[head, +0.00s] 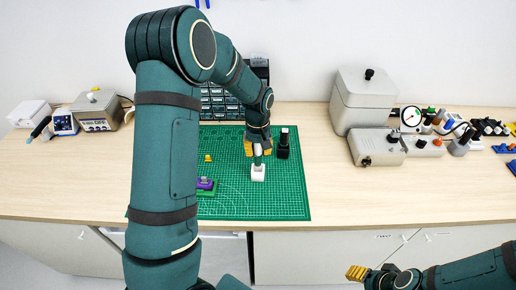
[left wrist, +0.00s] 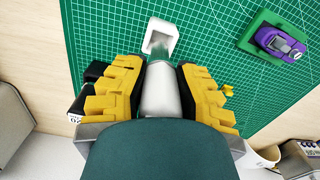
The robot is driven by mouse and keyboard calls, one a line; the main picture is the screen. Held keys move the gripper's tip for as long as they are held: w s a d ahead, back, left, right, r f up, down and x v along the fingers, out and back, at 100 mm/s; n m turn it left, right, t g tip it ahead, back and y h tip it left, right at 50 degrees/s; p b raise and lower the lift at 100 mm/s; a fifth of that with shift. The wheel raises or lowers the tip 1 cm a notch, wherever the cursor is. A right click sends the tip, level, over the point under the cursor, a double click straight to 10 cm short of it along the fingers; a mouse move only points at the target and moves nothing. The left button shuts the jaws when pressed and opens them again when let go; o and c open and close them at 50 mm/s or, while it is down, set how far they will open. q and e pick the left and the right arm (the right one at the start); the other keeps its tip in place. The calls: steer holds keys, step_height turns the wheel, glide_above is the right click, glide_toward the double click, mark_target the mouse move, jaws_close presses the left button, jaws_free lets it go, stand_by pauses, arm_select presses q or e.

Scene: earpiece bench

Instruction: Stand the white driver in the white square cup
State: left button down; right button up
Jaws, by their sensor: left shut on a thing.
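The white square cup (head: 258,174) stands on the green cutting mat (head: 285,205); it also shows at the top of the left wrist view (left wrist: 163,36). My left gripper (head: 257,150) is over the cup, its yellow fingers shut on the white driver (left wrist: 161,92). The driver's greyish tip points at the cup opening and overlaps it in the left wrist view. I cannot tell how deep the tip sits. My right gripper (head: 357,272) is low at the right, away from the bench top, and its finger gap is unclear.
A black block (head: 283,145) stands just right of my left gripper. A purple part in a green holder (head: 205,187) and a small yellow piece (head: 208,158) are on the mat at left. Grey boxes (head: 365,100) stand farther right. The mat's front right is clear.

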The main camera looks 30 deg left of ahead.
mark_target(258, 163)
arm_select(q)
steer(key=shift+f+b, duration=1.75)
steer(key=shift+f, duration=1.1)
steer(key=shift+f, duration=0.3)
steer(key=c, duration=0.8)
jaws_free()
steer(key=shift+r, duration=0.15)
step_height(258, 163, up, 12)
steer(key=shift+w+a+f, duration=0.1)
